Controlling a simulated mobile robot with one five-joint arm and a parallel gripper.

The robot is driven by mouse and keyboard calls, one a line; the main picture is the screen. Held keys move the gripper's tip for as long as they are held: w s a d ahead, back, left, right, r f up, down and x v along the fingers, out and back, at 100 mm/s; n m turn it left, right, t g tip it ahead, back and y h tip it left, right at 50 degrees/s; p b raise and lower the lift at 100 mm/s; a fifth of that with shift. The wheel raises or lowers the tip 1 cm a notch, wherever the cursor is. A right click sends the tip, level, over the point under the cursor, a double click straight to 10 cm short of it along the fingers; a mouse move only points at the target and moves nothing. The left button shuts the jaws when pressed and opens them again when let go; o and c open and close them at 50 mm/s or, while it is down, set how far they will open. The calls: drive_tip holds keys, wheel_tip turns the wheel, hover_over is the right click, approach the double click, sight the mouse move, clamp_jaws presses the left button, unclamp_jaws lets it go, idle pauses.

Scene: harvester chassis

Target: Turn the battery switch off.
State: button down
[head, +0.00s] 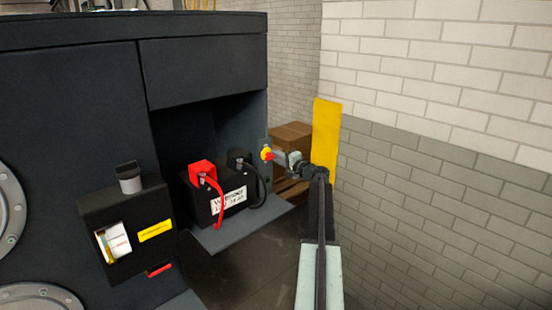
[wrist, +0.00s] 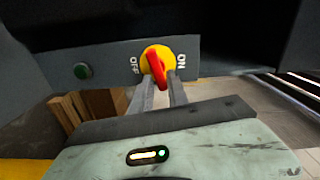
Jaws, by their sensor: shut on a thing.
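The battery switch is a yellow disc (wrist: 146,64) with a red handle (wrist: 159,62) on a grey panel (wrist: 108,68). OFF is printed left of the disc and ON right of it in the wrist view. The handle stands nearly upright there, between the two labels. My gripper (wrist: 161,84) has a finger on each side of the handle's lower end and is shut on it. In the head view, my gripper (head: 275,155) reaches the small yellow and red switch (head: 266,153) at the bay's right edge. The exact finger contact is hard to see.
A black battery (head: 212,210) with red and black cables stands in the bay. Cardboard boxes (head: 291,132) on a pallet, a yellow post (head: 326,140) and a brick wall (head: 440,150) are close by.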

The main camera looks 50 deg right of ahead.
drive_tip(key=shift+w+a, duration=0.1)
drive_tip(key=shift+a, duration=0.1)
drive_tip(key=c, duration=1.4)
unclamp_jaws()
drive_tip(key=shift+c, duration=0.2)
drive_tip(key=s+a+n, duration=0.1)
drive_tip(key=s, duration=0.6)
drive_tip(key=shift+s+a, duration=0.3)
drive_tip(key=shift+a, duration=0.1)
